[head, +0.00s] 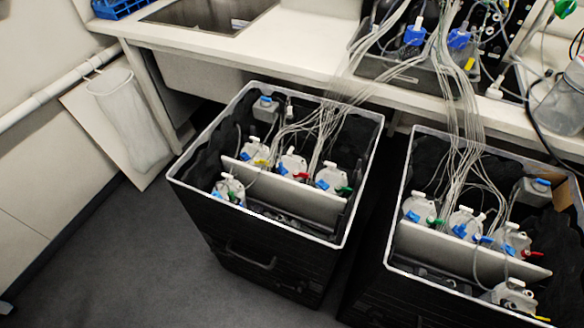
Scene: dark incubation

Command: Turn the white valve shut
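No arm or gripper of mine shows in the head view. Several whitish bottles with small coloured valves stand in two black boxes, the left box (240,215) and the right box (393,225). In the left box, a middle bottle (291,166) has a red valve handle (301,176), and a bottle to its right (329,179) has a green one (344,190). In the right box, a small white piece (481,216) sits on top of a middle bottle (463,224). It may be a white valve, but it is too small to tell, as is its setting.
Bundles of thin clear tubes (462,130) run from the white bench (285,48) down into both boxes. The bench has a sink (208,14) and bottles with blue caps (414,36). A white net bag (122,105) hangs at left. The grey floor (130,240) at front left is clear.

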